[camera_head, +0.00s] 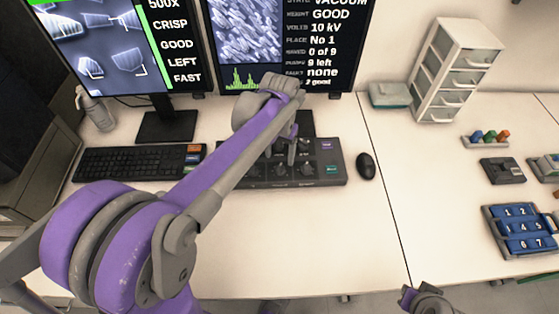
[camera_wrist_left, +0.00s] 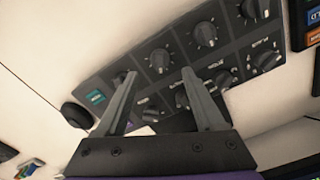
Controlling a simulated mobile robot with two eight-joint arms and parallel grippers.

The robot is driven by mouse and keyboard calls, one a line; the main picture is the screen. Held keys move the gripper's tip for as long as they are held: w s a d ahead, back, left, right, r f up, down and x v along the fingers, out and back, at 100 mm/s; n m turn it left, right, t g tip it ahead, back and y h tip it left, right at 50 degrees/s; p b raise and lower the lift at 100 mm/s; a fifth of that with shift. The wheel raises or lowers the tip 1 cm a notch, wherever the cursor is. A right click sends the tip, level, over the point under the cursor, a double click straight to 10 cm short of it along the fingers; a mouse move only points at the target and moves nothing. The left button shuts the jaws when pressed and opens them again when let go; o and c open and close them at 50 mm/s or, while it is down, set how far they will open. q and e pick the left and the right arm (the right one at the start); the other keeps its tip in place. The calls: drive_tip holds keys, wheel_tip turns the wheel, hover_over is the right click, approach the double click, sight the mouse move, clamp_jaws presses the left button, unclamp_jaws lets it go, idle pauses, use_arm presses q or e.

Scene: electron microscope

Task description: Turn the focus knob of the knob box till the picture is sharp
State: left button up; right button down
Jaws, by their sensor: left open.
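The dark knob box (camera_head: 331,170) lies on the desk below the monitors, partly hidden by my left arm. In the left wrist view the box (camera_wrist_left: 181,46) shows two rows of black knobs; its labels are too small to read, so I cannot tell which is the focus knob. My left gripper (camera_head: 291,158) is over the box, pointing down. In the left wrist view its fingers (camera_wrist_left: 158,73) are apart, with a large knob (camera_wrist_left: 160,60) showing between the tips; I cannot tell if they touch it. Part of my right arm's end (camera_head: 430,300) shows at the bottom edge.
The left screen (camera_head: 110,45) reads CRISP and GOOD beside grey shapes. The right screen (camera_head: 252,42) shows grey elongated grains. A keyboard (camera_head: 135,163) lies left of the box, a mouse (camera_head: 365,166) right. The front desk is clear; a drawer tower (camera_head: 455,70) stands back right.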

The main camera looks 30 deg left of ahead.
sight(279, 167)
use_arm(q)
wheel_tip(279, 167, up, 5)
drive_tip(key=shift+r, duration=0.2)
use_arm(e)
drive_tip(key=shift+r, duration=0.3)
use_arm(q)
drive_tip(key=shift+f, duration=0.1)
idle(1.4)
